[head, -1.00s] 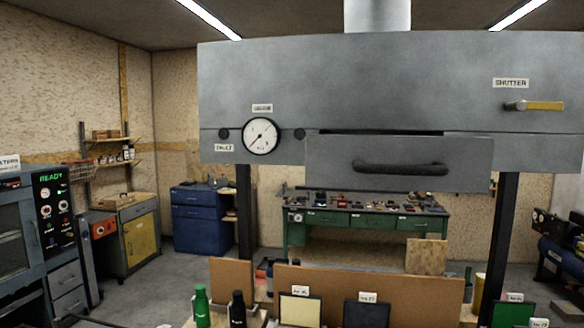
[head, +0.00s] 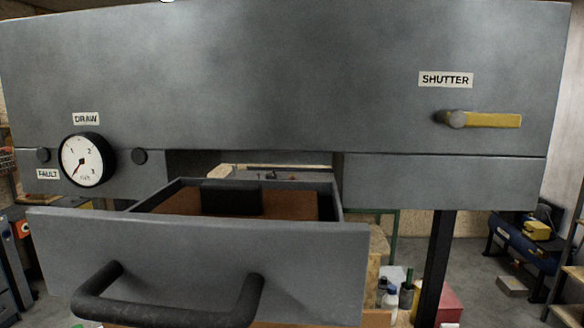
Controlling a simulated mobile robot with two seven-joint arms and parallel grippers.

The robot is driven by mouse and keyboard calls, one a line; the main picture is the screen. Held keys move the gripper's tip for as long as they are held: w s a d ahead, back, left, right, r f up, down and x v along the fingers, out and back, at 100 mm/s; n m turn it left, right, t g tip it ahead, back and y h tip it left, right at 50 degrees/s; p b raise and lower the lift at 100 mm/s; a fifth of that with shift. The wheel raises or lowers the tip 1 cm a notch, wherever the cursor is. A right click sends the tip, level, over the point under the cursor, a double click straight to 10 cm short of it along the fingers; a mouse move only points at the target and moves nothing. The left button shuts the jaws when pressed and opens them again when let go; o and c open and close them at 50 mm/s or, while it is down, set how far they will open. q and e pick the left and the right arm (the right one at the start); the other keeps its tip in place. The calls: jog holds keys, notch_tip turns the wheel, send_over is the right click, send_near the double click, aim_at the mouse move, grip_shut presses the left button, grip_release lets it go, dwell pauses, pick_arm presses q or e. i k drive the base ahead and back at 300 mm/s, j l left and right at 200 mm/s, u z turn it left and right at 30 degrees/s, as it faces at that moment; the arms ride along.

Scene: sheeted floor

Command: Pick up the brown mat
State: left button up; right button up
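The brown mat (head: 285,205) lies flat in the bottom of an open grey drawer (head: 200,250) in the head view. A black block (head: 232,199) sits on the mat near its middle and hides part of it. The drawer's front panel hides the mat's near edge. Neither of my grippers shows in the view.
The drawer's dark bar handle (head: 170,308) juts toward me. Above is a large grey hood with a round draw gauge (head: 87,160) and a yellow shutter lever (head: 482,120). A dark post (head: 436,265) stands at right, with bottles (head: 390,300) beside it.

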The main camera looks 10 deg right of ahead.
aim_at(213, 199)
jog(key=k+j, duration=0.1)
jog(key=j, duration=0.8)
jog(key=k+j, duration=0.15)
jog(key=j, duration=0.3)
jog(key=k+j, duration=0.1)
jog(key=j, duration=0.35)
